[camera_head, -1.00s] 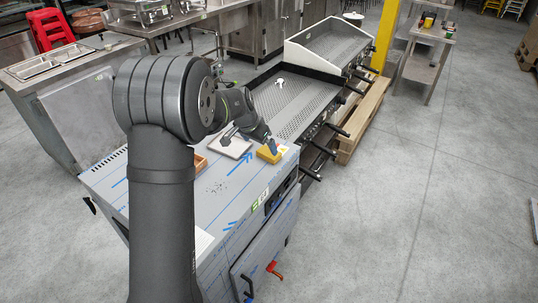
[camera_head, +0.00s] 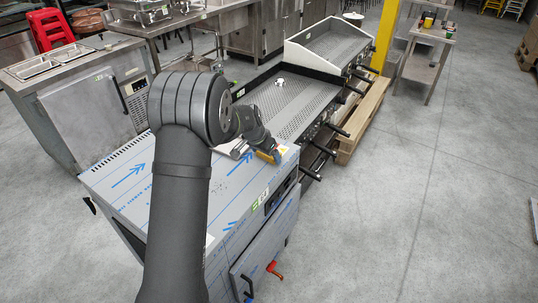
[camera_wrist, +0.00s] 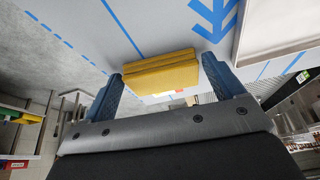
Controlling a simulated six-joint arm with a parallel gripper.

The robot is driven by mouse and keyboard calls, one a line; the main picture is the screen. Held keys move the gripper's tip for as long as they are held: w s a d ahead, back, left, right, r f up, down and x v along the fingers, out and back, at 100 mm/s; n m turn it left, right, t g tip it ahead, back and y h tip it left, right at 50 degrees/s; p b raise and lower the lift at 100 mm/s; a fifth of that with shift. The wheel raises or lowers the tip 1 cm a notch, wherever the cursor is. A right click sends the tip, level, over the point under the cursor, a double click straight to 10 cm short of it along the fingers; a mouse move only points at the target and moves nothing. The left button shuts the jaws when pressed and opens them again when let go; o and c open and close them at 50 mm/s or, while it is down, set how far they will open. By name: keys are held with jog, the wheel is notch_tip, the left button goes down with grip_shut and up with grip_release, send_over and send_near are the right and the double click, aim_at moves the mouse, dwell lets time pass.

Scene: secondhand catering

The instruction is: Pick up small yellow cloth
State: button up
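The small yellow cloth (camera_wrist: 160,74) is a folded, thick-looking stack on the blue-marked steel top of the cabinet. In the wrist view it lies between the two blue fingers of my gripper (camera_wrist: 166,85), with a narrow gap showing on each side. The gripper is open and straddles the cloth. In the head view only a bit of the cloth (camera_head: 282,149) shows at the cabinet's far right corner, with my gripper (camera_head: 268,153) over it and hiding most of it.
A pale, flat tray-like item (camera_wrist: 275,28) lies beside the cloth on the cabinet top (camera_head: 120,185). A griddle (camera_head: 290,103) stands just behind the cabinet. Grey floor (camera_head: 430,200) is open to the right.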

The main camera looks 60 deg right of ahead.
jog(key=c, duration=0.6)
jog(key=shift+r, duration=0.5)
jog(key=r, duration=0.3)
jog(key=shift+s+r, duration=0.35)
jog(key=s+a+r, duration=0.1)
jog(key=s+r, duration=0.5)
jog(key=s, duration=0.5)
jog(key=shift+a+r, duration=0.15)
jog(key=shift+a, duration=0.2)
jog(key=shift+w, duration=0.1)
